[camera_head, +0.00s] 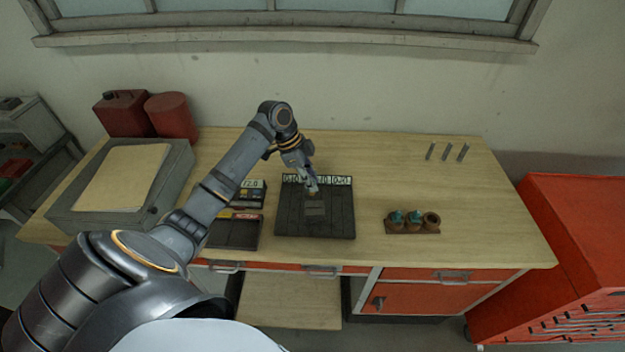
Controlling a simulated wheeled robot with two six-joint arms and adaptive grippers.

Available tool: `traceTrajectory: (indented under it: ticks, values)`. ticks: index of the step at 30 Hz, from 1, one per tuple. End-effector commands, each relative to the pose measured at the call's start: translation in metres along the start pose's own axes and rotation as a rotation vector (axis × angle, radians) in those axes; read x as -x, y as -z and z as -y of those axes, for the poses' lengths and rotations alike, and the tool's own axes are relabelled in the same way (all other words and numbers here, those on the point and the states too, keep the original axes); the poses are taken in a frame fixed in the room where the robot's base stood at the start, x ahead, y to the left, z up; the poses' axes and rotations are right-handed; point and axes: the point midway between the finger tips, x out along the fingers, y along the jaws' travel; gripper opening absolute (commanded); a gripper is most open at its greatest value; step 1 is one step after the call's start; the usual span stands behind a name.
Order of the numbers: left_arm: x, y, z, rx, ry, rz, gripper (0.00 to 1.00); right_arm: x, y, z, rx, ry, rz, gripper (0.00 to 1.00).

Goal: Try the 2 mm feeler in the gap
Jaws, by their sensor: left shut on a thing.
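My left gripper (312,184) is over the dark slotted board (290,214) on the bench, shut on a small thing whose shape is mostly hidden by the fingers. A brownish bit shows at the fingertips. Just in front of the tips, a small grey plate (315,208) lies on the board. White number labels (341,181) run along the board's back edge, partly covered by the gripper. Three thin grey strips (447,152) are at the back right of the bench. I cannot tell which thing is the 2 mm feeler, nor make out the gap. My right gripper is not in view.
A small wooden rack (411,228) at the right has two teal-topped pieces and one open round place. A device with a number display (251,184) and a dark tray (233,233) stand left of the board. A grey case (176,184) and red cans (171,117) are farther left.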

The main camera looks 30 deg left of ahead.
Motion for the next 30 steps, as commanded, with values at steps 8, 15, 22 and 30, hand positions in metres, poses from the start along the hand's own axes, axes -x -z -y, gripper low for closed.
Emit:
traceTrajectory:
  ticks: [8, 15, 22, 30]
  values:
    - [-0.005, -0.002, 0.0, -0.001, 0.0, 0.0, 0.0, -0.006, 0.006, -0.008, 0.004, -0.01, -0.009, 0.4]
    - [-0.021, -0.009, 0.0, 0.0, 0.001, 0.0, 0.0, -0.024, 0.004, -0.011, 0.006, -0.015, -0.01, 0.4]
    - [-0.04, -0.017, 0.0, 0.0, 0.001, 0.001, 0.0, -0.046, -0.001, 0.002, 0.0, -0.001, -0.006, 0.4]
    - [-0.051, -0.02, 0.0, 0.0, 0.001, -0.001, 0.0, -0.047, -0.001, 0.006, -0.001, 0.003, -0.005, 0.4]
